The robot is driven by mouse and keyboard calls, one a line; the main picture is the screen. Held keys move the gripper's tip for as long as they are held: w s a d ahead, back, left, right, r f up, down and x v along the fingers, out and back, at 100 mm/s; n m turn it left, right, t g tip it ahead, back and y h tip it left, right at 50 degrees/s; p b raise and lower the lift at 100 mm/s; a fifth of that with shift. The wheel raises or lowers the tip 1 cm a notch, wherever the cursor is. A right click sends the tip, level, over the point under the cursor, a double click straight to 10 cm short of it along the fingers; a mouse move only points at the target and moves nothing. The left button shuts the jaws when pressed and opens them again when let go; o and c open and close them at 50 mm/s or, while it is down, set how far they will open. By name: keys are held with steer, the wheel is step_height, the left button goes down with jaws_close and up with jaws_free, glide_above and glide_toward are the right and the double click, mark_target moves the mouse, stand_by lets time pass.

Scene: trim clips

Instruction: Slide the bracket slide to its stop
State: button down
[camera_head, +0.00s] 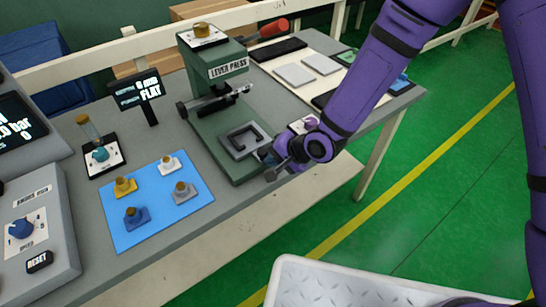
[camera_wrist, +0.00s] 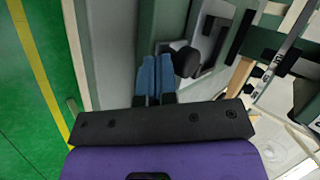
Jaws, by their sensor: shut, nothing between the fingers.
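The green lever press (camera_head: 215,105) stands on the grey bench. The bracket slide (camera_head: 236,152) is a light grey plate at its base with a dark C-shaped bracket (camera_head: 240,133) on top. In the wrist view, the plate and the dark bracket (camera_wrist: 210,45) show at the upper right. My gripper (camera_head: 264,155) is at the slide's right front edge. Its blue fingertips (camera_wrist: 155,78) are shut together and empty, right beside a dark round knob (camera_wrist: 186,62). I cannot tell whether they touch the knob. My wrist hides part of this edge in the head view.
A blue mat (camera_head: 150,222) with several coloured clips lies left of the press. Grey and black pads (camera_head: 295,74) lie beyond my arm. A white bin (camera_head: 365,285) stands in front. The floor to the right is clear.

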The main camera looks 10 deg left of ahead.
mark_target(244, 131)
steer(key=w+a, duration=0.2)
steer(key=a, duration=0.1)
steer(key=w+a, duration=0.6)
steer(key=shift+a, duration=0.15)
steer(key=shift+w+a+r, duration=0.15)
steer(key=shift+w, duration=0.1)
